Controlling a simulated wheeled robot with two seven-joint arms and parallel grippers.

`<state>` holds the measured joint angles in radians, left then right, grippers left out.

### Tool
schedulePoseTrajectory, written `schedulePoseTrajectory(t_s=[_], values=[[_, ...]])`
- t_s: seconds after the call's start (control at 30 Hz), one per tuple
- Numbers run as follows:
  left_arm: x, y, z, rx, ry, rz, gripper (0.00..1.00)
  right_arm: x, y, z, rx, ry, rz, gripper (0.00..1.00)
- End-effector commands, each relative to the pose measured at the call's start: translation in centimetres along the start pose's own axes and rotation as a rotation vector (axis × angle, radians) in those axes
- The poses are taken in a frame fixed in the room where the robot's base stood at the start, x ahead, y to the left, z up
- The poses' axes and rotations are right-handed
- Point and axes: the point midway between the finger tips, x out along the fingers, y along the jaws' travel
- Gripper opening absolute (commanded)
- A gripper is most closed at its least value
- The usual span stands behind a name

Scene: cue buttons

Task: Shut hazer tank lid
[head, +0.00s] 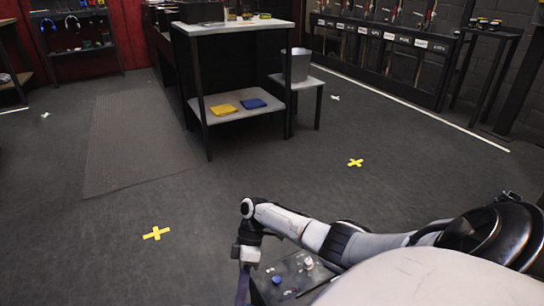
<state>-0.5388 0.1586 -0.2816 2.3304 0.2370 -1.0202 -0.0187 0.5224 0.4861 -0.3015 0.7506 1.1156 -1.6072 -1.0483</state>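A dark panel or box top (295,271) shows at the bottom centre, partly covered by my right arm. On it are a blue round cap or knob (277,280) and a small pale-and-red knob (308,263). I cannot tell whether this is the hazer, and no tank lid can be made out for sure. My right gripper (246,257) points down just left of the panel. A dark purple upright strip (243,284) shows right below it; whether the gripper holds or touches it is unclear. The finger opening is hidden. My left gripper is not in view.
A tall table (228,27) with a lower shelf holding yellow (223,110) and blue (252,104) cloths stands ahead. A grey bin (296,65) sits on a low stand beside it. Open floor with yellow crosses (156,233) (355,162) lies between.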

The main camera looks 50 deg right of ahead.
Motion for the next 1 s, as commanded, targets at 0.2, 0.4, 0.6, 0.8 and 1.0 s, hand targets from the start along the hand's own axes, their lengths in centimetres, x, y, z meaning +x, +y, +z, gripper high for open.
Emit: schedulePoseTrajectory(t_s=[0.2,0.4,0.6,0.8,1.0], values=[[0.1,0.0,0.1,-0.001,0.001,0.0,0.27,0.9,-0.3,0.2,0.002,-0.007,-0.013,0.0],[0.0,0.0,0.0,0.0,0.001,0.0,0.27,1.1,-0.5,0.3,0.002,-0.009,-0.017,0.0],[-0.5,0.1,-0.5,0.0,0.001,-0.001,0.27,0.4,-0.9,0.1,0.002,-0.01,-0.019,0.0],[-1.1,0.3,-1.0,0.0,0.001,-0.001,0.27,-0.4,-1.4,-0.1,0.002,-0.008,-0.019,0.0],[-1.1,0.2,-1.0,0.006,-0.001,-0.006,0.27,-0.6,-1.2,-0.2,0.002,-0.006,-0.014,0.0]])
